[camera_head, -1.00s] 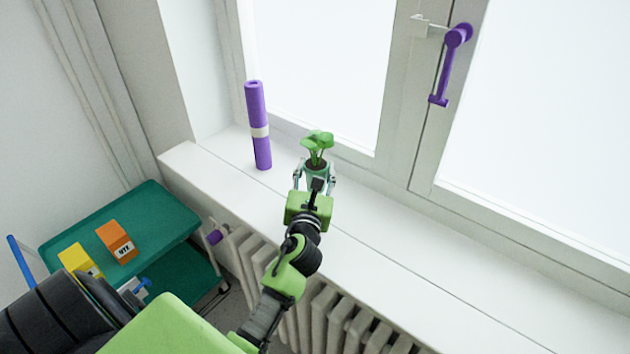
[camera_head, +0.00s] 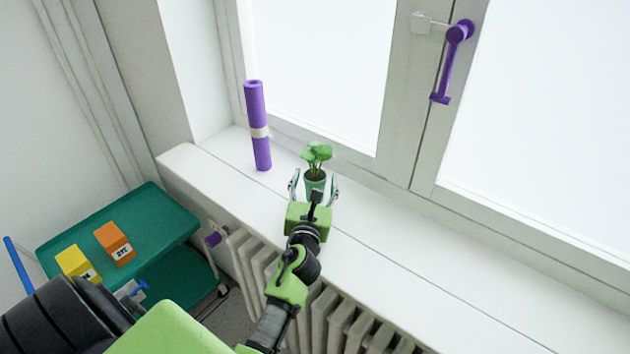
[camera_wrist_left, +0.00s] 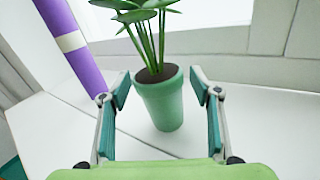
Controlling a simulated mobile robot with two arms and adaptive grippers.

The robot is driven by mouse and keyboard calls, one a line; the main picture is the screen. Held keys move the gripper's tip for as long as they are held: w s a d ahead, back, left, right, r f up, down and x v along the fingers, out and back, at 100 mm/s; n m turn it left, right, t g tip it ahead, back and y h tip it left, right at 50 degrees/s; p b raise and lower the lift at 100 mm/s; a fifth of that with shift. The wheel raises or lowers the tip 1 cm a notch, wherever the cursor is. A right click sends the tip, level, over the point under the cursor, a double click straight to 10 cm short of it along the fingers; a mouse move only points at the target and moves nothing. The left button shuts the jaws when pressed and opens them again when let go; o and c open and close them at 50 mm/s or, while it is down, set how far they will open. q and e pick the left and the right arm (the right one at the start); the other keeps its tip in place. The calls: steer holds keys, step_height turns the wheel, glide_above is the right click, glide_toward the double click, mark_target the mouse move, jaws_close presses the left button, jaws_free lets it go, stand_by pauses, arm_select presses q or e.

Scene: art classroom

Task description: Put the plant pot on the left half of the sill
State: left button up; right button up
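The green plant pot (camera_head: 314,182) with a leafy plant stands upright on the white window sill (camera_head: 400,250), a little right of the purple roll. My left gripper (camera_head: 314,188) is open, with one finger on each side of the pot. In the left wrist view the pot (camera_wrist_left: 164,104) stands between and slightly beyond the open fingertips (camera_wrist_left: 164,90), with a gap on both sides. My right gripper is not in view.
A purple roll (camera_head: 257,125) with a pale band stands on the sill to the left. A purple window handle (camera_head: 452,65) is at the upper right. A radiator (camera_head: 330,320) and a green cart (camera_head: 165,215) with boxes are below. The sill's right side is clear.

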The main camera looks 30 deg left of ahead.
arm_select(q)
steer(key=shift+r, duration=0.1)
steer(key=shift+s+r, duration=0.1)
steer(key=b+v, duration=0.2)
steer(key=v, duration=0.8)
steer(key=shift+s+d, duration=0.1)
steer(key=shift+s, duration=0.15)
steer(key=shift+s+d, duration=0.3)
steer(key=shift+s, duration=0.25)
